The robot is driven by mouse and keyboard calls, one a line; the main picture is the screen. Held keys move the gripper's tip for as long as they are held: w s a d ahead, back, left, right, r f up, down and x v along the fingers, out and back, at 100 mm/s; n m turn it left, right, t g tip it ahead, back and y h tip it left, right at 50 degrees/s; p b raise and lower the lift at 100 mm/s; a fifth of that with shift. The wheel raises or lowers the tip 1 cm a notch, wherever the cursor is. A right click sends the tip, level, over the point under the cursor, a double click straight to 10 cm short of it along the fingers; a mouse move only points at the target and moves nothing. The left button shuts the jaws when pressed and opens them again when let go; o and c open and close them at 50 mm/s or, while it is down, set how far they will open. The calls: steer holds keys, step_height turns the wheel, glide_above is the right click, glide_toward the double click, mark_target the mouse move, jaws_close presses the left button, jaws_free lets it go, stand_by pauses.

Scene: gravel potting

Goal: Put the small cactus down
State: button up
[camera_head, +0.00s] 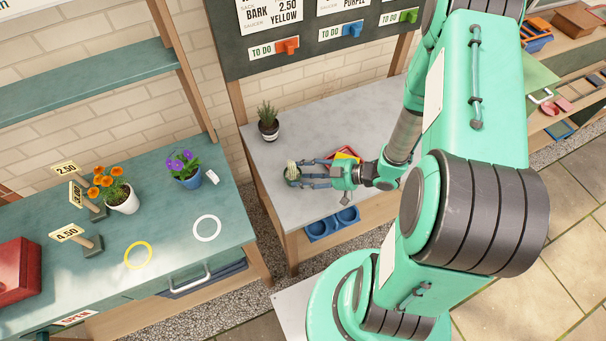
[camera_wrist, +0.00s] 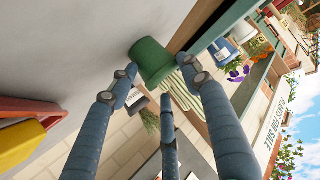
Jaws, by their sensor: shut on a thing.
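The small cactus (camera_head: 292,165) is a pale, ribbed plant in a green pot (camera_head: 291,178). It is over the left part of the grey tabletop (camera_head: 345,110). My gripper (camera_head: 301,172) comes from the right and is shut on the pot. In the wrist view, my fingers (camera_wrist: 160,82) are around the green pot (camera_wrist: 152,60), with the striped cactus (camera_wrist: 186,92) partly behind a finger. The cactus looks about upright in the head view. I cannot tell whether the pot's base touches the tabletop.
A red and yellow tray (camera_head: 346,154) lies near my wrist. Blue pots (camera_head: 332,225) sit on the shelf below. The left green counter (camera_head: 100,265) holds orange and purple flowers, with a white ring (camera_head: 207,228) and yellow ring (camera_head: 138,255).

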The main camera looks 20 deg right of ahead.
steer(key=o, duration=1.3)
steer(key=shift+f, duration=0.1)
steer(key=shift+o, duration=0.2)
steer(key=shift+r, duration=0.2)
steer(key=p+v, duration=0.2)
steer(key=v, duration=1)
steer(key=shift+p, duration=0.35)
steer(key=shift+w, duration=0.1)
